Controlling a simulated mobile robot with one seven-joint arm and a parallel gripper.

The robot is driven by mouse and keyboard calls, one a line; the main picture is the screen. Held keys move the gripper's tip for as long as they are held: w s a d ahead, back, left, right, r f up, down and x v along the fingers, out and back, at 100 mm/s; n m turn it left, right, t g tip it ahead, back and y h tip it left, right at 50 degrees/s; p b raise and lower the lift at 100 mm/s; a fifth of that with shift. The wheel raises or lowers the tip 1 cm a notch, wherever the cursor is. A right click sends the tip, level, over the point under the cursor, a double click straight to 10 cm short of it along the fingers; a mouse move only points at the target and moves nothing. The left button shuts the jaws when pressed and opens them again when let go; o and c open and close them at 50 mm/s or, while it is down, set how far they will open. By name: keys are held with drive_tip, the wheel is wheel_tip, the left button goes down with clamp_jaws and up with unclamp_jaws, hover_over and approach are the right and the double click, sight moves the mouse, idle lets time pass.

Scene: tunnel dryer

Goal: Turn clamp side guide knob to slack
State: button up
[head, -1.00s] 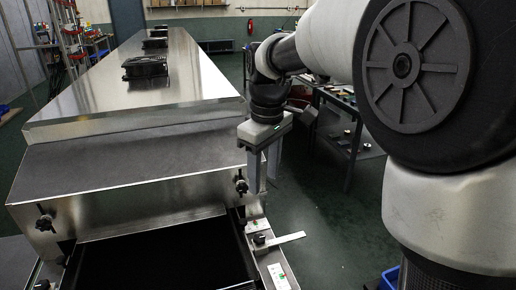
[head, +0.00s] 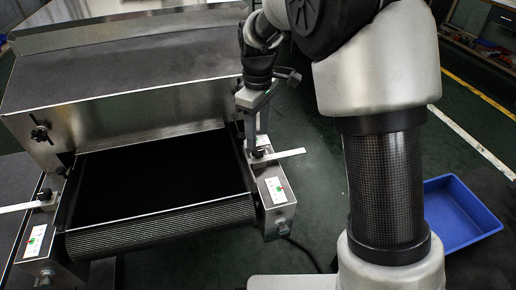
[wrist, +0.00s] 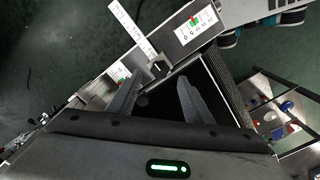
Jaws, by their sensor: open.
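The right-hand side guide clamp has a black knob (head: 258,154) at the inner end of a pale flat bar (head: 287,154), on the metal rail right of the dark belt. My gripper (head: 256,140) points down just over this knob, with its fingers apart and partly covering it. In the wrist view my gripper (wrist: 161,82) shows its two fingers spread, with the ruled bar (wrist: 132,29) and a small bracket beyond them. I cannot make out the knob's turn or contact with the fingers. A second, similar black knob (head: 44,195) sits on the left rail.
The dark conveyor belt (head: 150,178) lies between the rails, below the metal dryer hood (head: 120,118). Scale labels with red and green marks are on both rails, one at the right (head: 276,190). A blue bin (head: 458,215) stands on the floor at right.

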sight(258, 151)
wheel_tip(258, 151, down, 5)
drive_tip(key=shift+f+b, duration=0.15)
drive_tip(key=shift+b, duration=0.3)
drive_tip(key=c, duration=1.1)
drive_tip(key=shift+o, duration=0.2)
